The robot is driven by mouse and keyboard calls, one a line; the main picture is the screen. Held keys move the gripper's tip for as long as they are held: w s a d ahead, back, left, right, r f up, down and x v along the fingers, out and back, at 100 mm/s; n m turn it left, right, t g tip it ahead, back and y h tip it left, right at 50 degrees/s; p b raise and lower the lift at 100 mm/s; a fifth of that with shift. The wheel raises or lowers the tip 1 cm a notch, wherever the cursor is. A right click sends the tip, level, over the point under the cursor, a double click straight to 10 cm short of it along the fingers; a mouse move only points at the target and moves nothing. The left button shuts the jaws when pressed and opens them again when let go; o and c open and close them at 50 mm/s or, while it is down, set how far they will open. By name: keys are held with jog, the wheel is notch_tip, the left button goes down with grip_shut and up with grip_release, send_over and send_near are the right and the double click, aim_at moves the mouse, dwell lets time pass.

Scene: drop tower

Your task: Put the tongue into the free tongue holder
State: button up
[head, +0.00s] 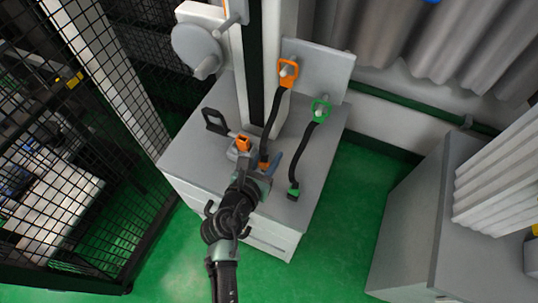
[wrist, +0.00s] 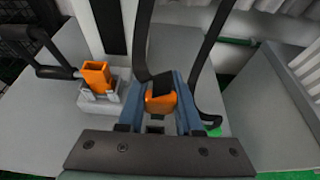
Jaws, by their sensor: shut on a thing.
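My gripper (head: 264,165) is over the front part of the grey cabinet top, shut on an orange end piece (wrist: 161,103) of a black strap, which I take as the tongue. In the wrist view the piece sits between the two blue-grey fingers. Its strap (head: 276,115) runs up to an orange ring (head: 288,71) on a peg of the back plate. Left of my gripper, an orange slotted block (wrist: 97,76) stands upright in a grey bracket (wrist: 99,104). A small grey part with a dark opening (wrist: 155,129) shows below the held piece; I cannot tell whether it is a holder.
A green ring (head: 321,109) hangs on a second peg; its black strap ends in a green piece (head: 293,191) right of my gripper. A black looped handle (head: 214,122) lies at left. A dark column rises behind. A grey cabinet (head: 420,215) stands right, across green floor.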

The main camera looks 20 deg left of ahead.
jog(key=shift+f+b, duration=1.15)
jog(key=shift+f, duration=0.1)
jog(key=shift+f+b, duration=1.65)
jog(key=shift+f, duration=0.7)
jog(key=shift+f, duration=0.25)
jog(key=o, duration=1.1)
jog(key=shift+c, duration=0.2)
jog(key=p+v, duration=0.2)
jog(key=v, duration=1.1)
jog(key=shift+w+r, duration=0.1)
